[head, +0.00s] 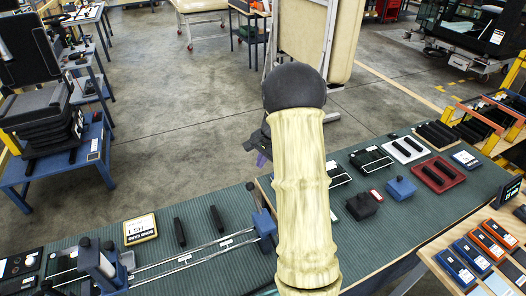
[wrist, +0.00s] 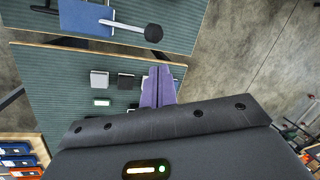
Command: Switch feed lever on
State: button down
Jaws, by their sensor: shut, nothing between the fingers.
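A lever with a silver rod and black ball knob (wrist: 153,33) shows at the top of the wrist view. It joins a blue block (wrist: 85,17). In the head view a blue block (head: 264,226) with a dark knob stands at the bench's near middle, and another blue block (head: 96,262) with dark knobs stands at the left. I cannot read a label that says which is the feed lever. My gripper's purple fingers (wrist: 158,86) are shut and empty, apart from the knob. In the head view only a purple bit (head: 262,160) shows; my arm hides the rest.
Silver rails (head: 185,262) run between the blue blocks. A yellow-edged card (head: 140,229) and black bars lie on the green bench mat (head: 225,265). Black boxes and a red tray (head: 437,174) are on the right part. A small blue box (head: 400,189) stands there too. Open floor lies beyond.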

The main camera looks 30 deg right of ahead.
jog(key=r, duration=0.1)
jog(key=w+d+r, duration=0.1)
jog(key=r, duration=0.2)
jog(key=shift+w+d+b, duration=0.2)
jog(key=shift+w+b, duration=0.1)
jog(key=shift+b, duration=0.05)
jog(key=shift+s, duration=0.1)
jog(key=s+a+n+h, duration=0.1)
jog(key=s+a+n, duration=1.2)
jog(key=s+a, duration=0.7)
jog(key=s, duration=0.3)
jog(key=shift+s+r+n+h+b, duration=0.15)
jog(key=shift+s+n+h+b, duration=0.15)
jog(key=shift+h+b, duration=0.1)
